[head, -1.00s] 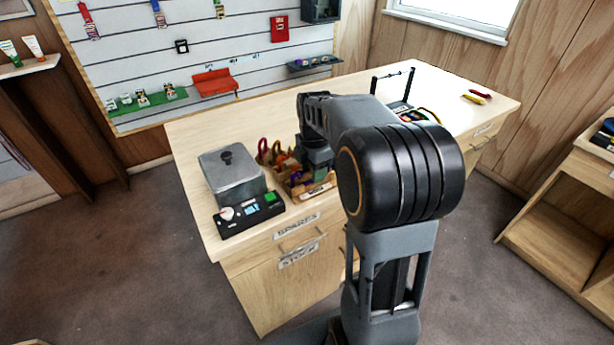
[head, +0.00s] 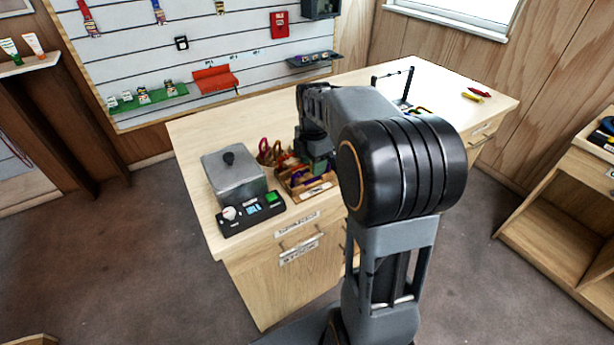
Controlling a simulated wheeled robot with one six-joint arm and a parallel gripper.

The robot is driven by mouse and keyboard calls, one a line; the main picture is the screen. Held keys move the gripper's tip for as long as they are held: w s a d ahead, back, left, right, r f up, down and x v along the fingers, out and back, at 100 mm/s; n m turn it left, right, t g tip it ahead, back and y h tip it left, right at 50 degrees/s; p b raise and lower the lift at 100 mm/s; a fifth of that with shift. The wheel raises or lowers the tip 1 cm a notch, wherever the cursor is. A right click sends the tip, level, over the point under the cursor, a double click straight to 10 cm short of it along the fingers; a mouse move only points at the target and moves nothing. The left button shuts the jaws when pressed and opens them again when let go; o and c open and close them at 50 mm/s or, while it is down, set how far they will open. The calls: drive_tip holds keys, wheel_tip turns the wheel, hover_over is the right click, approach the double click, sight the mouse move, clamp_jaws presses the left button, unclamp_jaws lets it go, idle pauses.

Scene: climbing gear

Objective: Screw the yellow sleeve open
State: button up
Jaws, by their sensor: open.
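I cannot make out a sleeve for certain. A small yellow piece (head: 473,98) lies on the right part of the wooden counter, beside a small red piece (head: 480,92); both are too small to identify. More yellow shows behind my arm near the rack, partly hidden. My gripper (head: 319,166) points down over a wooden tray (head: 314,193) of small coloured gear near the counter's front edge. It is open; its fingertips are small and I cannot tell whether they touch anything.
A grey metal box (head: 233,176) with a black knob stands left of the tray, behind a black control panel (head: 251,213). A thin black rack (head: 408,87) stands further back. The counter (head: 215,130) is clear at its back left.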

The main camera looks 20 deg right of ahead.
drive_tip(key=shift+s, duration=0.7)
drive_tip(key=shift+f, duration=0.2)
drive_tip(key=shift+f+b, duration=1.1)
drive_tip(key=shift+f, duration=0.1)
drive_tip(key=shift+w, duration=0.15)
drive_tip(key=shift+w+p, duration=0.4)
drive_tip(key=shift+w, duration=0.2)
drive_tip(key=shift+r, duration=0.1)
drive_tip(key=shift+a+r+p, duration=0.1)
drive_tip(key=shift+r+p, duration=1.15)
drive_tip(key=shift+r, duration=0.15)
